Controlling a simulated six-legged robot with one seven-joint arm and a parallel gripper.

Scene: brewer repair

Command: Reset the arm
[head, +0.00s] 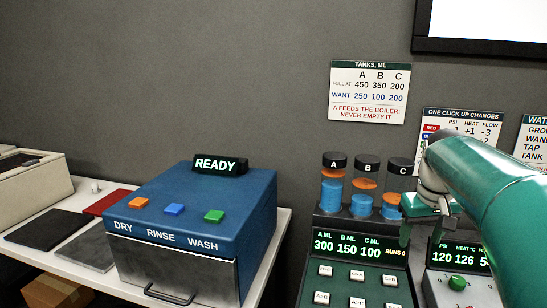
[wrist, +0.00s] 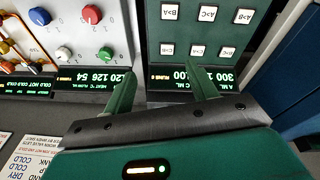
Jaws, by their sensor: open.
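My gripper (head: 424,228) is at the right of the head view, at the end of my green arm, in front of the tank panel (head: 355,278) and the boiler panel (head: 458,284). In the wrist view its two green fingers (wrist: 163,84) stand apart with nothing between them. The wrist picture is upside down, with the panels' buttons and knobs beyond the fingertips. Whether the fingers touch a panel cannot be told. My arm hides part of tank C (head: 391,204) and of the posters behind.
A blue washer box (head: 190,225) reading READY stands on a white table at left. Tanks A (head: 331,190) and B (head: 363,200) stand upright behind the tank panel. Red, black and grey plates lie left of the box. The wall above the box is clear.

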